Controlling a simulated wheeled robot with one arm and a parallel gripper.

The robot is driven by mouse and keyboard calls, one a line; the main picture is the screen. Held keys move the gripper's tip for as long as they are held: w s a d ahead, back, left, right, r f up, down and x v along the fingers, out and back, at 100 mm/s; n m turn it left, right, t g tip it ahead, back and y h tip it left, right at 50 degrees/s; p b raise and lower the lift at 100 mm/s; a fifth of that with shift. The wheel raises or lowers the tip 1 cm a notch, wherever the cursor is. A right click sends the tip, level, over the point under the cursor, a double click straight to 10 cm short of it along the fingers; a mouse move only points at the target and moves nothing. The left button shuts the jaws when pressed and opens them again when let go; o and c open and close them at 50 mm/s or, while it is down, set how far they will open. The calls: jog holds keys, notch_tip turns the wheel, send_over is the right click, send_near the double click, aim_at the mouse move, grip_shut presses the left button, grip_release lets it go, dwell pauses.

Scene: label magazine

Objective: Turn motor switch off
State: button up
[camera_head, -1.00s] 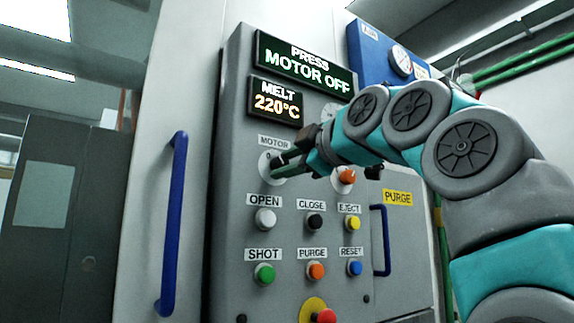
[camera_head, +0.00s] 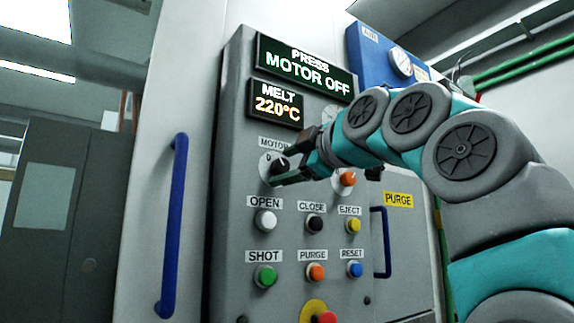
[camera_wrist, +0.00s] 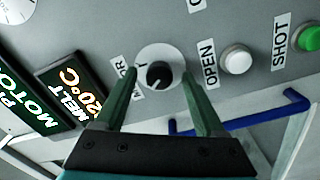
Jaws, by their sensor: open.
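The motor switch is a black rotary knob (camera_wrist: 159,75) on a pale round plate, below the MOTOR label (camera_head: 273,142). Its plate also shows in the head view (camera_head: 265,166). The display (camera_head: 305,66) above reads "PRESS MOTOR OFF". My gripper (camera_wrist: 160,80) is open, with its two green fingers on either side of the knob in the wrist view and a gap to it on both sides. In the head view my gripper (camera_head: 281,171) is at the plate and partly hides the knob. I cannot tell how far the fingertips stand from the panel.
The white OPEN button (camera_head: 265,221) sits just below the switch, with several other buttons around. An orange knob (camera_head: 346,178) is close to the right of my gripper. A blue handle (camera_head: 173,225) stands left of the panel. A second display (camera_head: 275,103) reads "MELT 220°C".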

jog(key=b+v, duration=0.1)
jog(key=v, duration=0.6)
jog(key=shift+s+d, duration=0.3)
jog(key=shift+f, duration=0.1)
dwell(0.3)
